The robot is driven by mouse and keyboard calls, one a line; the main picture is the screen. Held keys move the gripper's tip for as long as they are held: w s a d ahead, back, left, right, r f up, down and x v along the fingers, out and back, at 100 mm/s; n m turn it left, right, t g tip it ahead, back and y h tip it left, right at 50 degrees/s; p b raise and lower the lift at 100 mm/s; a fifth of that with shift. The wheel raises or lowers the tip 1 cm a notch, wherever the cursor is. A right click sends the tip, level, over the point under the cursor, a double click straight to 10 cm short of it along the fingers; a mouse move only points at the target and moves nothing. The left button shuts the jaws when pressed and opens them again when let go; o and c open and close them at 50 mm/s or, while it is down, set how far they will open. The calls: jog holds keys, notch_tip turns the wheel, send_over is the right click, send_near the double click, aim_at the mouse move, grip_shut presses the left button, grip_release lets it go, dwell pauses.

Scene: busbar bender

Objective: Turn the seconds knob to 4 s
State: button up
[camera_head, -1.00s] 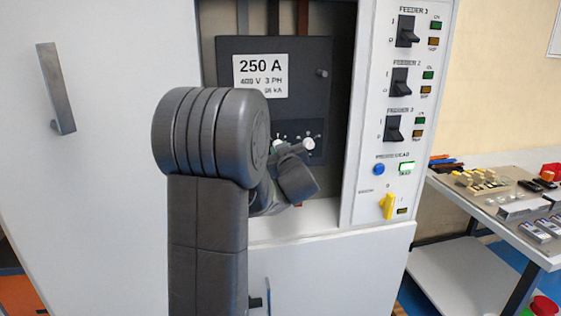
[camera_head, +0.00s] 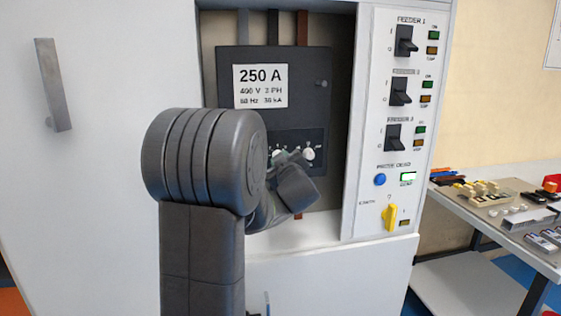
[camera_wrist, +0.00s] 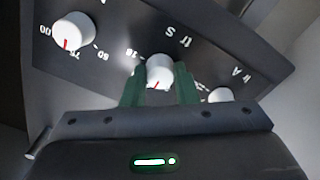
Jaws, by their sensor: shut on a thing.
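The seconds knob (camera_wrist: 159,70) is the white middle knob on a dark panel, next to the "tr S" lettering in the wrist view. My gripper (camera_wrist: 159,90) is closed around it, with green fingers on both sides.
A second white knob (camera_wrist: 74,34) with a red pointer is left in the wrist view; a third (camera_wrist: 221,96) is close right of my gripper. In the head view, feeder switches (camera_head: 401,91) and a yellow knob (camera_head: 390,216) line the right column. A table (camera_head: 525,240) stands farther right.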

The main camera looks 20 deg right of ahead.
jog(key=o, duration=1)
jog(key=v, duration=1.3)
jog(key=shift+s, duration=0.4)
jog(key=shift+f, duration=0.1)
jog(key=x, duration=1.3)
jog(key=shift+w, duration=0.45)
jog(key=shift+s, duration=0.1)
